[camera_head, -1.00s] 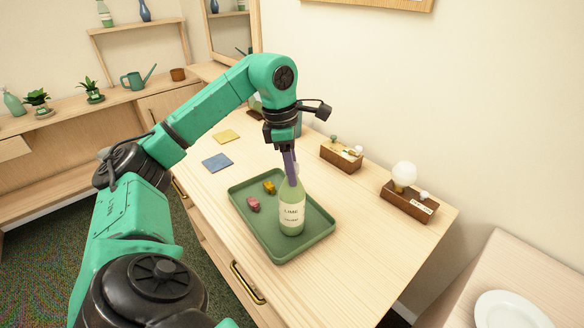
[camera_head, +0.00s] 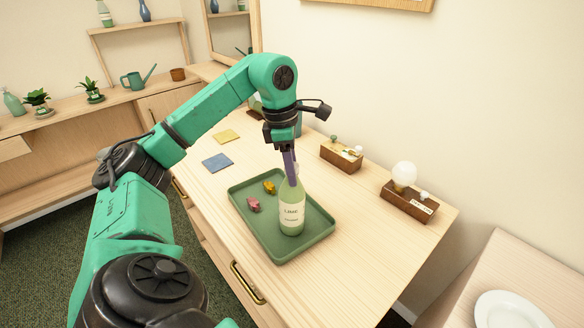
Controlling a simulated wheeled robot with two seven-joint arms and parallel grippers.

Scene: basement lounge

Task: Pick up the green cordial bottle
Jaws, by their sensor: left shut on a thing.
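The green cordial bottle (camera_head: 292,213), pale green with a white label that reads LIME, stands upright at the right part of a green tray (camera_head: 262,248). I cannot tell whether its base touches the tray. My left gripper (camera_head: 291,177) comes down from above and is shut on the bottle's neck, with its purple-grey fingers covering part of the neck and top. My right gripper is not in view.
A pink item (camera_head: 253,204) and a yellow item (camera_head: 269,187) lie on the tray left of the bottle. A wooden box (camera_head: 341,156) and a lamp on a wooden base (camera_head: 409,205) stand along the wall. Blue (camera_head: 217,162) and yellow (camera_head: 227,136) squares lie behind the tray.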

